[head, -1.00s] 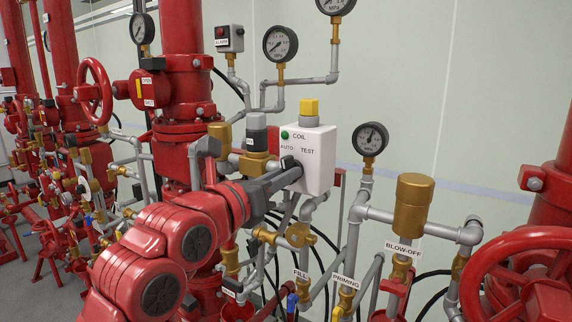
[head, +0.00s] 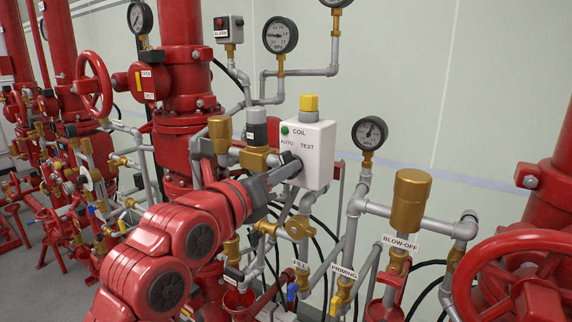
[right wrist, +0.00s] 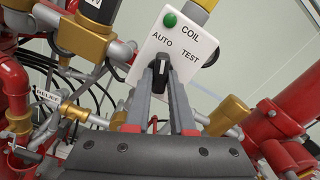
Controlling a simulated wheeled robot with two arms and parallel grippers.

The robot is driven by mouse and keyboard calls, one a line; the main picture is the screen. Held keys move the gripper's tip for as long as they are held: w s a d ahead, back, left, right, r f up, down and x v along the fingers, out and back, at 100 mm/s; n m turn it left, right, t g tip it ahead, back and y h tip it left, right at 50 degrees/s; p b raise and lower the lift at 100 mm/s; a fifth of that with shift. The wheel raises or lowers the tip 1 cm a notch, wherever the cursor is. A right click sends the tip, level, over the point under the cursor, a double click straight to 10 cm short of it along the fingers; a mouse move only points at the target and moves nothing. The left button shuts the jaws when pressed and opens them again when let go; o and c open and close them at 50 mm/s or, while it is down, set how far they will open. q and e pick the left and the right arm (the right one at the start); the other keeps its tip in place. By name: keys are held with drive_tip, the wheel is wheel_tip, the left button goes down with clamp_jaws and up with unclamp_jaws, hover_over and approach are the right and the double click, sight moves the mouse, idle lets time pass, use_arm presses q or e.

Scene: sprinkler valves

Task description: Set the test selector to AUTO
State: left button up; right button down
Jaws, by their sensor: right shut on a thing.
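The white coil box (head: 313,160) stands at the middle of the head view, with a green lamp, a yellow top and AUTO and TEST labels. Its test selector (right wrist: 161,70) is a small black knob below the labels. In the right wrist view its pale mark points up, towards the AUTO label. My right gripper (right wrist: 162,82) is shut on the selector, a finger on each side. In the head view this gripper (head: 287,168) reaches the box from the lower left and hides much of the knob. My left gripper is not in view.
A brass valve (head: 257,158) sits close to the left of the box. Pressure gauges (head: 370,132) and grey pipes surround it. A brass cylinder (head: 410,200) and a red handwheel (head: 520,265) stand at the right. The wall behind is bare.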

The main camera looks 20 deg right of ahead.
drive_tip(key=c, duration=0.7)
unclamp_jaws()
drive_tip(key=b+v, duration=0.3)
drive_tip(key=v, duration=0.3)
